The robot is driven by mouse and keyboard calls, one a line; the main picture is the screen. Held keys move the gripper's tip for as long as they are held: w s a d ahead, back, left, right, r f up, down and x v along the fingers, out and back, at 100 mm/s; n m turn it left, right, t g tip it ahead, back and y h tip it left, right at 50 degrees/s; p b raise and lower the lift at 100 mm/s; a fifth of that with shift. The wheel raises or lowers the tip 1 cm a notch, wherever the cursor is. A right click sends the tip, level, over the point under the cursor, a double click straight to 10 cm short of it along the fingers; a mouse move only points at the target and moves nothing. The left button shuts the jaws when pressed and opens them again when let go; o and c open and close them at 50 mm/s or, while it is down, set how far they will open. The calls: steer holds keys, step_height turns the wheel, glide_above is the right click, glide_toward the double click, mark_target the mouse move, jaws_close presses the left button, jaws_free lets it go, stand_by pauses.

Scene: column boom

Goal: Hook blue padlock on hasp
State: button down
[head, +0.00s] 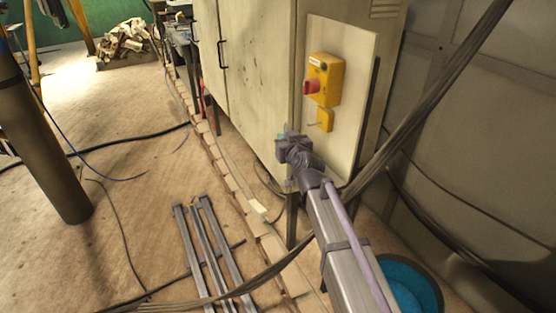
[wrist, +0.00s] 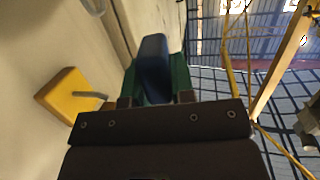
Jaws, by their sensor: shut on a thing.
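The blue padlock (wrist: 153,65) stands between the green-padded fingers of my gripper (wrist: 155,88) in the wrist view. My gripper is shut on it. Its shackle cannot be made out. The yellow hasp (wrist: 70,95), with a thin grey bar sticking out, is to the left of the padlock and apart from it. In the head view the hasp (head: 324,120) sits on the pale panel below the yellow switch box. My gripper (head: 284,139) is left of and a little lower than the hasp there. The padlock cannot be made out in the head view.
A yellow switch box (head: 325,80) with a red knob is on the panel (head: 350,120) of the beige cabinet (head: 250,65). Thick grey cables (head: 420,100) cross at the right. A blue bucket (head: 405,285) and metal bars (head: 205,245) are on the floor.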

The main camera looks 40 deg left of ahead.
steer(key=shift+d, duration=0.15)
steer(key=shift+w+a+f, duration=0.1)
steer(key=shift+a, duration=0.15)
steer(key=w+d+f+b, duration=0.1)
steer(key=w+d, duration=0.1)
steer(key=w, duration=0.6)
steer(key=shift+w+d+f, duration=0.15)
steer(key=shift+d, duration=0.25)
stand_by(0.7)
steer(key=c, duration=0.9)
jaws_free()
